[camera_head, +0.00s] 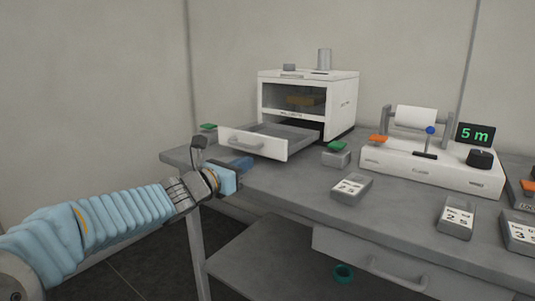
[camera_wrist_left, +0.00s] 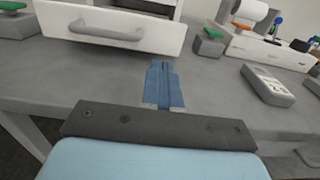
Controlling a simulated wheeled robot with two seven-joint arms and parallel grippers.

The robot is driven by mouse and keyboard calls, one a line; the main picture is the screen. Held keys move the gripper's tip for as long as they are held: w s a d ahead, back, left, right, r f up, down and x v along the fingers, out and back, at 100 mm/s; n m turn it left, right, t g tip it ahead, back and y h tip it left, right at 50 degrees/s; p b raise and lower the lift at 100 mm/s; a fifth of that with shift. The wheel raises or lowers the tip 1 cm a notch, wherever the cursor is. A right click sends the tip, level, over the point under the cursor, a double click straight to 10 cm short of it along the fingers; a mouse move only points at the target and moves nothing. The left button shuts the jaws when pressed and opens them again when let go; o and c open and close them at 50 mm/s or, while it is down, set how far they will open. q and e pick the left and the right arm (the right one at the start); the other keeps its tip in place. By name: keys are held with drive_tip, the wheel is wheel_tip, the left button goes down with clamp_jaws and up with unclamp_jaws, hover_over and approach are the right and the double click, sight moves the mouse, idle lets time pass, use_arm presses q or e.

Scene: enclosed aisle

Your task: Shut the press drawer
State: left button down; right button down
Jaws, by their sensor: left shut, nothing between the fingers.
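The white press (camera_head: 300,98) stands at the back left of the grey bench. Its drawer (camera_head: 277,147) is pulled out toward the front, with a grey handle (camera_head: 247,141) on its white front panel. In the left wrist view the drawer front (camera_wrist_left: 110,27) and handle (camera_wrist_left: 105,32) fill the top left. My left gripper (camera_head: 242,163) is shut and empty, just in front of and a little below the drawer front. Its blue fingers (camera_wrist_left: 163,85) are together in the left wrist view, pointing at the bench right of the handle. I cannot tell whether they touch anything.
A green-topped grey block (camera_head: 336,154) stands right of the drawer. A grey numbered box (camera_head: 351,188) lies nearer the front. A white roll machine (camera_head: 430,163) with a "5 m" display (camera_head: 475,135) stands further right. A closed bench drawer (camera_head: 380,262) is below.

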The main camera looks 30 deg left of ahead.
sight(273, 150)
use_arm(q)
drive_tip(key=w, duration=0.3)
drive_tip(key=w+p, duration=0.1)
drive_tip(key=w, duration=0.4)
drive_tip(key=shift+w+d, duration=0.4)
drive_tip(key=shift+w, duration=0.3)
use_arm(e)
drive_tip(key=shift+s+a+r, duration=0.1)
drive_tip(key=shift+a+r, duration=0.1)
drive_tip(key=shift+r, duration=0.45)
